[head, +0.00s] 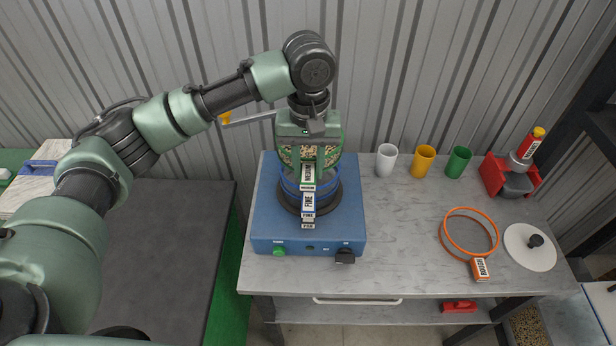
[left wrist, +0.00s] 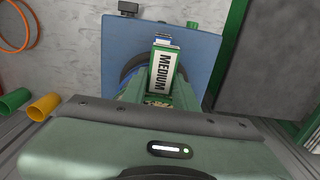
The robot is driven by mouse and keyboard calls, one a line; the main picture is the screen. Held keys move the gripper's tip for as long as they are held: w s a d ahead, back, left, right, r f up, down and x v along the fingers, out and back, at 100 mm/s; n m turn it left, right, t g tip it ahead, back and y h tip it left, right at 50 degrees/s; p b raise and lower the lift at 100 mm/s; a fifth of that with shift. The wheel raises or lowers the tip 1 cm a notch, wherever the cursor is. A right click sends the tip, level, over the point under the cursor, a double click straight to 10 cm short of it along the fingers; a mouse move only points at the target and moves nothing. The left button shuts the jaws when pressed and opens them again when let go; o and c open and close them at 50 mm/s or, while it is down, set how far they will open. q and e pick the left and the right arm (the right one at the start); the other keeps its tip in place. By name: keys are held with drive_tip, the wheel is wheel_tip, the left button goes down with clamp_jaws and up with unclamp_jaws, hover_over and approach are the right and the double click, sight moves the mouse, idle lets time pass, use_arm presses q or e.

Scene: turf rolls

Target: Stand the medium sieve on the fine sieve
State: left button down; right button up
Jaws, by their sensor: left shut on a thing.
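The medium sieve (head: 334,158), green with a grain-like mix inside, is at the shaker. Its white MEDIUM label faces the front and also shows in the left wrist view (left wrist: 163,70). My left gripper (head: 308,148) points down and is shut on the medium sieve. The fine sieve (head: 308,203), blue with a FINE label, is directly below on the stack, with a PAN label under it. The medium sieve looks level and roughly lined up over the fine sieve. I cannot tell whether their rims touch. My right gripper is out of view.
The blue shaker base (head: 265,225) stands on the grey bench (head: 400,270). To the right are white (head: 387,160), yellow (head: 423,162) and green (head: 458,162) cups, an orange rough sieve (head: 470,233), a white lid (head: 530,255) and a red holder (head: 497,177).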

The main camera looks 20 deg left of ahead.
use_arm(q)
drive_tip(key=shift+w+f+p, duration=0.1)
drive_tip(key=shift+f+p, duration=0.35)
drive_tip(key=shift+f, duration=1.95)
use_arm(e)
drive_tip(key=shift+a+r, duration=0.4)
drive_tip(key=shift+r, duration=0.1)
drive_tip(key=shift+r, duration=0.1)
use_arm(q)
drive_tip(key=c, duration=1.1)
unclamp_jaws()
drive_tip(key=shift+f, duration=0.15)
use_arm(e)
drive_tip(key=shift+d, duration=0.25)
use_arm(q)
drive_tip(key=shift+r, duration=0.5)
wheel_tip(320, 180, up, 11)
drive_tip(key=b, duration=0.3)
drive_tip(key=shift+f, duration=0.2)
drive_tip(key=shift+r, duration=0.4)
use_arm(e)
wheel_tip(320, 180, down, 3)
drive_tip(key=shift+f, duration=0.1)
